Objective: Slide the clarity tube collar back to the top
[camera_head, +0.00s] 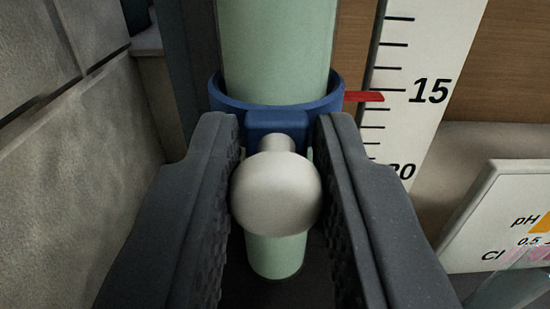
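The clarity tube (277,45) is an upright, pale green cylinder in the upper middle of the head camera view. A blue collar (222,95) rings it, with a red pointer (364,97) at its right side. The pointer is a little below the 15 mark. A pale round knob (276,195) sticks out from the collar towards me. My gripper (277,135) has one dark ridged finger on each side of the knob. Both fingers appear to touch it, so the gripper looks shut on the knob. The knob hides part of the tube below the collar.
A white scale board (425,55) with black marks stands right of the tube, before a wooden panel (510,75). A pH and Cl test card (505,220) is at the lower right. A grey stone wall (70,190) is close on the left.

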